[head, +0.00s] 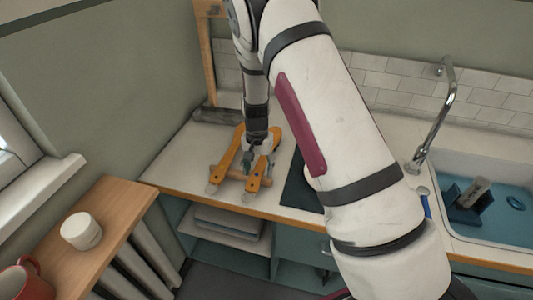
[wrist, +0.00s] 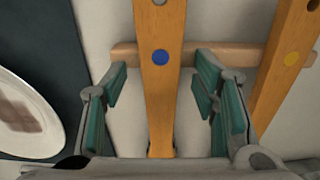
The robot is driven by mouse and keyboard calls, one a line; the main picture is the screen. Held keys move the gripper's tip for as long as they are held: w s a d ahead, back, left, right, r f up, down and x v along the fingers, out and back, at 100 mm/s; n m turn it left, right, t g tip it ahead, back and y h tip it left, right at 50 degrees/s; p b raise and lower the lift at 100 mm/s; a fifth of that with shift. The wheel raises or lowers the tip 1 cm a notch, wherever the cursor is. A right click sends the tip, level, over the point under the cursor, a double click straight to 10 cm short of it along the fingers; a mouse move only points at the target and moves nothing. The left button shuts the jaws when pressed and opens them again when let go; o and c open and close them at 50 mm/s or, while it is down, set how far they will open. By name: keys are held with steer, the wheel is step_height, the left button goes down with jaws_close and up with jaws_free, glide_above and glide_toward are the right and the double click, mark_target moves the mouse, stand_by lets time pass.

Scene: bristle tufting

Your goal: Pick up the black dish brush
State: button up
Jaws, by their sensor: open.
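I cannot make out a black dish brush for certain in either view. My gripper (head: 258,160) is low over the worktop, at an orange wooden frame (head: 226,160). In the wrist view my gripper (wrist: 161,95) is open, with its green-padded fingers on either side of one orange bar (wrist: 160,55) that has a blue dot. A gap shows between each finger and the bar. A paler wooden crosspiece (wrist: 210,54) runs behind the bar, and a second orange bar (wrist: 287,65) with a yellow dot is to the right.
A dark mat (wrist: 62,75) and a white plate (wrist: 38,140) with a brown patch are left in the wrist view. A dark grey, long object (head: 215,116) lies by the wall. The sink (head: 510,235) holds a dark blue item (head: 463,214). My arm hides the worktop's middle.

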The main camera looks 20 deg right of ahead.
jaws_close()
steer(key=shift+r, duration=0.1)
